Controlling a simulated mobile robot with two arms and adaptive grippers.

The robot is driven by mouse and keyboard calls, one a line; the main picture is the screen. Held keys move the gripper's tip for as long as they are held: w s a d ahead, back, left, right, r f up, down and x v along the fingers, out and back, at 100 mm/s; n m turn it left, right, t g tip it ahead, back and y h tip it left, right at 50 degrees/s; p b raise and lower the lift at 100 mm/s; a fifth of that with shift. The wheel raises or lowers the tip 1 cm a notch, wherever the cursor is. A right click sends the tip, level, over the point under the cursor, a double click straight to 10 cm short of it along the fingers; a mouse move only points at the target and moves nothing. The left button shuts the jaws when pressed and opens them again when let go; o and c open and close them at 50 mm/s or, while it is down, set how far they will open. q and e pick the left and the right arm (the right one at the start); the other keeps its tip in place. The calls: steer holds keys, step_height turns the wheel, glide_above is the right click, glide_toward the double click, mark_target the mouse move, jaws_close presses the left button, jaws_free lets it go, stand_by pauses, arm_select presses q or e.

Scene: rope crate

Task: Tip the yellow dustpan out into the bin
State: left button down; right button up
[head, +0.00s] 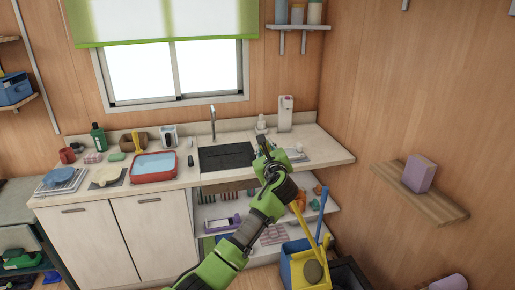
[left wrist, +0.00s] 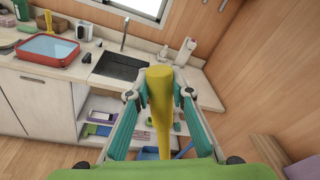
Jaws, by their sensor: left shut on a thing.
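The yellow dustpan (head: 297,272) stands low at the bottom right of the head view, its handle rising towards my left gripper (head: 267,153). A brownish round thing (head: 313,272) shows at the pan. In the left wrist view the yellow handle (left wrist: 160,100) is between the fingers of my left gripper (left wrist: 160,90), which is shut on it. The join of handle and gripper is hidden behind my wrist in the head view. A dark box-like container (head: 348,274), perhaps the bin, is just right of the dustpan, partly cut off. My right gripper is not in view.
A blue handle (head: 322,217) rises close behind the dustpan. The counter (head: 330,154) with a dark sink (head: 226,157) and red tray (head: 154,167) is beyond my arm. Open shelves (head: 270,238) lie below it. A wooden wall shelf (head: 440,205) juts out at right.

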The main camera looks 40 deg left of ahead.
arm_select(q)
steer(key=w+d, duration=0.2)
steer(key=d, duration=0.1)
steer(key=shift+w+d+r, duration=0.15)
steer(key=shift+r, duration=0.05)
steer(key=shift+w+d+b, duration=2.65)
steer(key=shift+w+d, duration=1.3)
steer(key=shift+d, duration=1.75)
steer(key=shift+s+a+f+n+p, duration=0.4)
steer(key=shift+s+a+f+p, duration=0.6)
steer(key=shift+a, duration=0.9)
steer(key=shift+s+a+f+n+p, duration=0.5)
steer(key=shift+s+a+f, duration=0.6)
steer(key=shift+s+a, duration=0.65)
steer(key=shift+s+a+f+n+p, duration=0.3)
steer(key=shift+s+a+f+p, duration=0.7)
steer(key=shift+a, duration=1)
steer(key=s+a+f+n+h+b, duration=0.1)
steer(key=s+a+f+n+b, duration=0.1)
steer(key=s+a+f+b, duration=0.2)
steer(key=s+a+f+n+b, duration=0.1)
steer(key=s+a+f+b, duration=0.2)
steer(key=s+a+f, duration=0.5)
steer(key=shift+s+a+f+n+h+b, duration=0.3)
steer(key=shift+a+f+n+h+b, duration=0.1)
steer(key=shift+a+f, duration=2.4)
